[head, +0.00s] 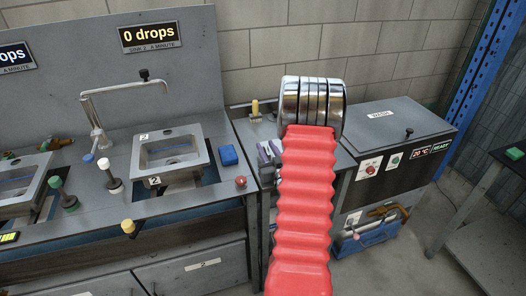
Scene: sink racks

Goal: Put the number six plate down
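No number six plate can be made out in the head view. My red ribbed arm reaches up through the middle of the picture and ends in shiny metal rings. My gripper and anything it may hold are hidden beyond the arm's end. Sink 2 (170,150) is left of my arm, set in the grey counter (105,215). Its basin looks empty.
A grey machine (400,125) with a "20 °C" and "READY" display stands right of my arm. A blue sponge-like block (229,155) lies beside the sink. A bent tap (95,115) stands left of it. A blue toolbox (365,238) sits below the machine.

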